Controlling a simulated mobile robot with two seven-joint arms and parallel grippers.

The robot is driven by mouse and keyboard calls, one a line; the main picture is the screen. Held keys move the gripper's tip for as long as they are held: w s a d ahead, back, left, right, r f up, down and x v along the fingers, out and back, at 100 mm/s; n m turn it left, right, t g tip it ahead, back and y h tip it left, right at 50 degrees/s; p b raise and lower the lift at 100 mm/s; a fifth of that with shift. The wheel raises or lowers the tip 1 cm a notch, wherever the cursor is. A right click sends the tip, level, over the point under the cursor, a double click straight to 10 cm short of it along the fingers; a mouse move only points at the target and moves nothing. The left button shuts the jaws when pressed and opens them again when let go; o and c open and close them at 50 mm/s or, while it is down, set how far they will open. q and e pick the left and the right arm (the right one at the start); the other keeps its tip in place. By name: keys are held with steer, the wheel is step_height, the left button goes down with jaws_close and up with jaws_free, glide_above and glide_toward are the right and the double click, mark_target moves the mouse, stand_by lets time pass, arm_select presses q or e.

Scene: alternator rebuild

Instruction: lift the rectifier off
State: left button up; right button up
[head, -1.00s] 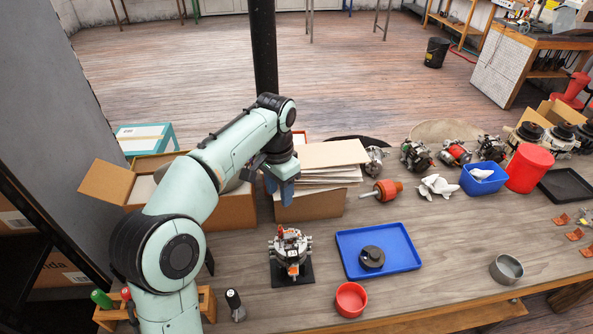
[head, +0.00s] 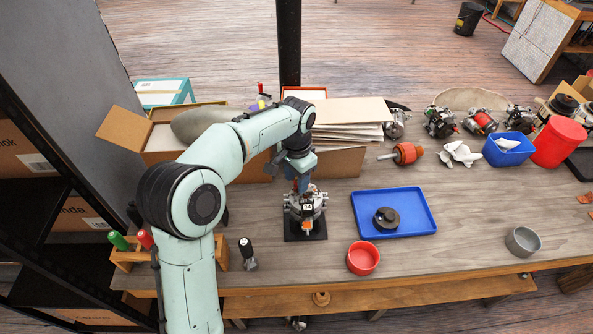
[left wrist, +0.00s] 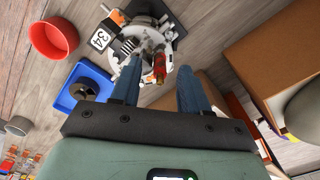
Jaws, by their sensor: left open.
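The alternator (head: 305,212) stands on a dark base plate (head: 290,236) on the workbench, left of the blue tray. My left gripper (head: 303,186) is directly above it, pointing down. In the left wrist view the two blue fingers (left wrist: 158,92) are apart, with the alternator (left wrist: 150,42) just beyond their tips. A red-orange part (left wrist: 160,66) of the alternator shows between the fingers. I cannot tell for certain which part is the rectifier, nor whether the fingers touch anything. My right gripper is not in view.
The blue tray (head: 414,222) holds a dark round part (head: 386,219). A red bowl (head: 363,258) stands in front of it. Cardboard boxes (head: 340,162) stand behind the alternator.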

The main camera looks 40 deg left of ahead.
arm_select(q)
steer(key=shift+f, duration=0.1)
jaws_close()
steer(key=shift+r+p, duration=0.35)
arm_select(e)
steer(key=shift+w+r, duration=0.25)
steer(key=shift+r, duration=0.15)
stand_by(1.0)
arm_select(q)
steer(key=shift+r+p, duration=0.3)
steer(key=shift+r, duration=0.15)
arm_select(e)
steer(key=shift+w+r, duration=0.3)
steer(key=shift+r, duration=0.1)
arm_select(q)
steer(key=shift+r, duration=0.2)
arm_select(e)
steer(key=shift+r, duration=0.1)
arm_select(q)
steer(key=shift+r+p, duration=0.7)
steer(key=shift+r, duration=0.3)
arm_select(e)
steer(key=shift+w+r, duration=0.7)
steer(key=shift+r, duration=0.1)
